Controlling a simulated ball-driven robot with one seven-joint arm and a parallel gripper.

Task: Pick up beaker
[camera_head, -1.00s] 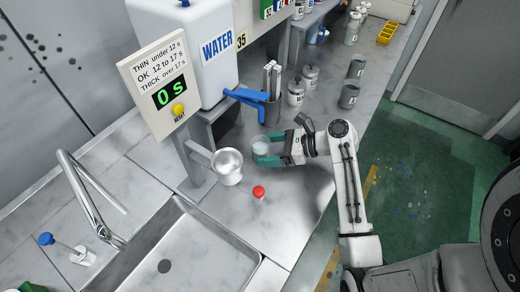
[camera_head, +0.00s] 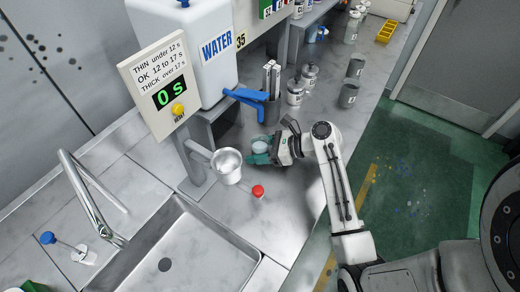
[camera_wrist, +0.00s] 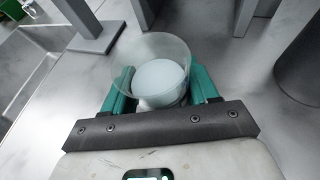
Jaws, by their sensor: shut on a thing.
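The beaker (camera_wrist: 151,60) is a clear, round vessel with a pale, whitish content or base. It sits between the two teal fingers of my gripper (camera_wrist: 161,92) in the wrist view. My gripper is shut on it, one finger on each side. In the head view the beaker (camera_head: 260,147) is partly covered by my gripper (camera_head: 262,155). It is close to the right of the metal cup (camera_head: 228,165) on the stand. I cannot tell whether the beaker touches the bench.
A red-topped item (camera_head: 258,191) lies on the bench just below my gripper. The blue tap lever (camera_head: 248,95) of the water tank (camera_head: 195,50) and a dark holder (camera_head: 272,108) are behind it. The sink (camera_head: 180,255) is at the lower left.

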